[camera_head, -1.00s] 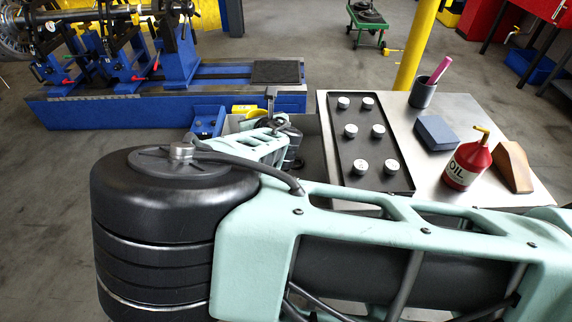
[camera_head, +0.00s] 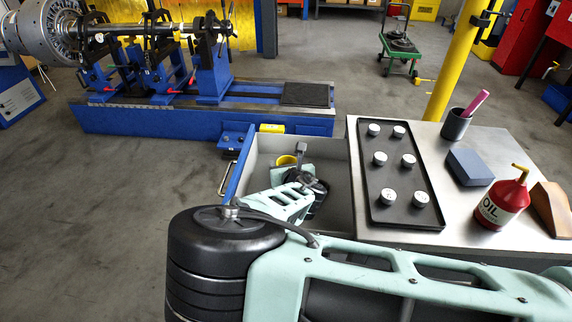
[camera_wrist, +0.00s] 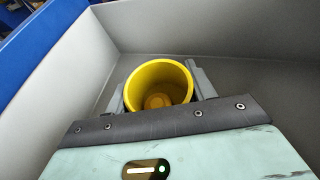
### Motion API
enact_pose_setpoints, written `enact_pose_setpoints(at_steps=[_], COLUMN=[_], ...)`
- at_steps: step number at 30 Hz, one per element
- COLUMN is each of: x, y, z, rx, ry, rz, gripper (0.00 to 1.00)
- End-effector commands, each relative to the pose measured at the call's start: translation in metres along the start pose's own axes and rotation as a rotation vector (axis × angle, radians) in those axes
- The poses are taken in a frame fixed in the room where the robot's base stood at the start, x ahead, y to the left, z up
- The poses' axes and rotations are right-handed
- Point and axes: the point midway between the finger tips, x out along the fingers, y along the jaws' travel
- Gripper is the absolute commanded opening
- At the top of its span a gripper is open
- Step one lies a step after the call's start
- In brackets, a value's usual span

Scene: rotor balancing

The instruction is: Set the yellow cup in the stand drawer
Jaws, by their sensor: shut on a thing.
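The yellow cup (camera_wrist: 158,88) is upright between the fingers of my gripper (camera_wrist: 160,90) in the wrist view, its open mouth facing the camera and empty. My gripper is shut on it. In the head view the cup (camera_head: 286,161) shows only in part, behind my wrist, within the outline of the open stand drawer (camera_head: 262,147). The drawer is grey inside with a blue front, and its walls and floor also show around the cup in the wrist view (camera_wrist: 235,80). I cannot tell whether the cup's base touches the drawer floor.
The stand top (camera_head: 345,232) carries a black tray (camera_head: 393,215) of several silver weights, a dark cup with a pink stick (camera_head: 456,124), a blue block (camera_head: 469,166), a red oil can (camera_head: 503,203) and a brown wedge (camera_head: 550,208). A blue balancing machine (camera_head: 200,121) stands behind the drawer.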

Motion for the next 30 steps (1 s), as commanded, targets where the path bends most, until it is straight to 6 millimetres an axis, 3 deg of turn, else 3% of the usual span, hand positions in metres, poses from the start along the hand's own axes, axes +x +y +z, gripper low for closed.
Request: enact_pose_setpoints(at_steps=[1,2,4,16,30], x=[0.001,0.001,0.001,-0.005,-0.096], y=[0.0,0.0,0.0,0.0,0.001], z=[-0.003,-0.002,-0.002,0.001,0.001], rx=[-0.001,-0.001,-0.001,-0.001,-0.002], ry=[0.0,0.0,0.0,0.001,0.0], rz=[0.0,0.0,0.0,0.0,0.002], gripper=[0.33,0.6,0.76,0.76,0.76])
